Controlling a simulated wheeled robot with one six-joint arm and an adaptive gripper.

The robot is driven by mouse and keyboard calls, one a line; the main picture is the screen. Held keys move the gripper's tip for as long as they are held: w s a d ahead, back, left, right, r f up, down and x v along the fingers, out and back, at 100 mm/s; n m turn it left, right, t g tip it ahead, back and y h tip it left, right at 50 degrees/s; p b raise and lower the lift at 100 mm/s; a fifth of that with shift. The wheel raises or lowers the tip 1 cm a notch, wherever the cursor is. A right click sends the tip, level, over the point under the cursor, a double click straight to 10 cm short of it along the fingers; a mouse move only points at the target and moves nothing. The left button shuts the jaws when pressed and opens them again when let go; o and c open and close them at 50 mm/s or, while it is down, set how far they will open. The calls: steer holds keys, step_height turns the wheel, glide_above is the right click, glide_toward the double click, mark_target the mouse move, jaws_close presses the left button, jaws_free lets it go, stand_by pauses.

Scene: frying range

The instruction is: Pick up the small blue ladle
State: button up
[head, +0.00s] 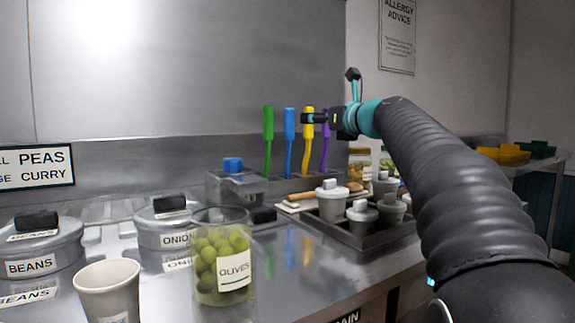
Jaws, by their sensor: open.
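The small blue ladle (289,140) stands upright in a row of coloured utensils at the back of the counter, between a green one on its left and a yellow one on its right. Its lower end is hidden in the holder. My gripper (308,118) is open and points left, at about the height of the blue handle's top. In this view it overlaps the yellow handle and its tip lies just right of the blue ladle. I cannot tell the depth gap between them.
Green (268,138), yellow (307,158) and purple (325,150) utensils flank the blue one. A tray of lidded pots (332,203) stands in front. An olives jar (222,262), a paper cup (108,290) and lidded pans marked beans (38,250) and onion (170,225) occupy the front left.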

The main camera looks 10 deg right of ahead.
mark_target(292, 118)
steer(key=p+x, duration=0.1)
steer(key=x, duration=0.5)
steer(key=shift+w, duration=0.1)
steer(key=x, duration=0.2)
steer(key=p+x, duration=0.1)
steer(key=x, duration=0.1)
steer(key=shift+a+r, duration=0.15)
steer(key=shift+a, duration=0.3)
steer(key=shift+w+a, duration=0.2)
steer(key=shift+w, duration=0.3)
steer(key=shift+c, duration=0.2)
jaws_close()
